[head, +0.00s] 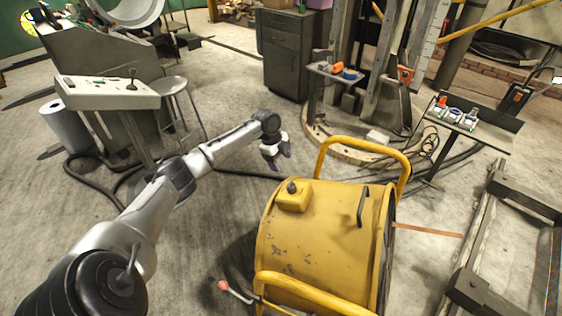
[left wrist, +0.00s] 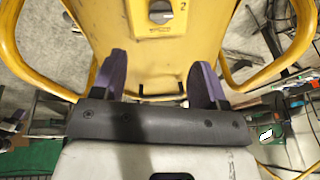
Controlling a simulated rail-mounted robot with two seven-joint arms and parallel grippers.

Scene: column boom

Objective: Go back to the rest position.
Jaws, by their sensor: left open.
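My left gripper (head: 277,160) hangs at the end of the outstretched left arm, above the floor and behind the yellow drum in the head view. In the left wrist view its two purple fingers (left wrist: 160,85) stand wide apart with nothing between them. The yellow drum (head: 318,238) with tube handles stands at the lower middle of the head view. Its yellow body (left wrist: 115,18) also fills the top of the left wrist view, beyond the fingers. The gripper looks apart from it. My right gripper is not in view.
A control desk (head: 105,92) and a stool (head: 171,84) stand at the left. A grey cabinet (head: 287,50) and a column on a round base stand at the back. A small table (head: 482,133) with items stands at the right. Black hoses cross the floor.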

